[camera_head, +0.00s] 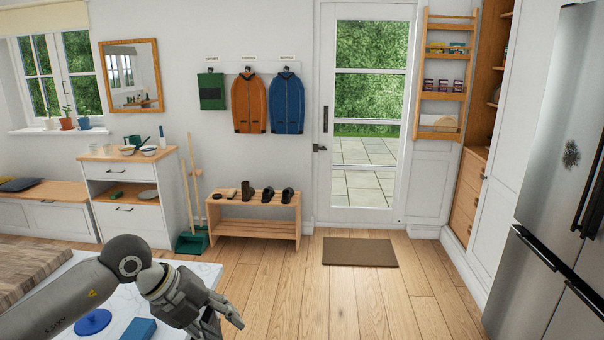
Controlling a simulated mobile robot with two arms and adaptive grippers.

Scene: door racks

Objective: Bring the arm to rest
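My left arm comes in from the lower left and reaches over a white marble-look counter (205,270). My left gripper (226,326) is at the counter's right edge, pointing down and to the right. Its fingers look spread apart, with nothing seen between them. My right gripper is not in view.
A blue round lid-like thing (92,321) and a blue block (140,329) lie on the counter by my arm. A wooden board (30,265) is at left. Beyond are a shoe bench (255,232), doormat (360,252), glass door (365,120) and fridge (550,180).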

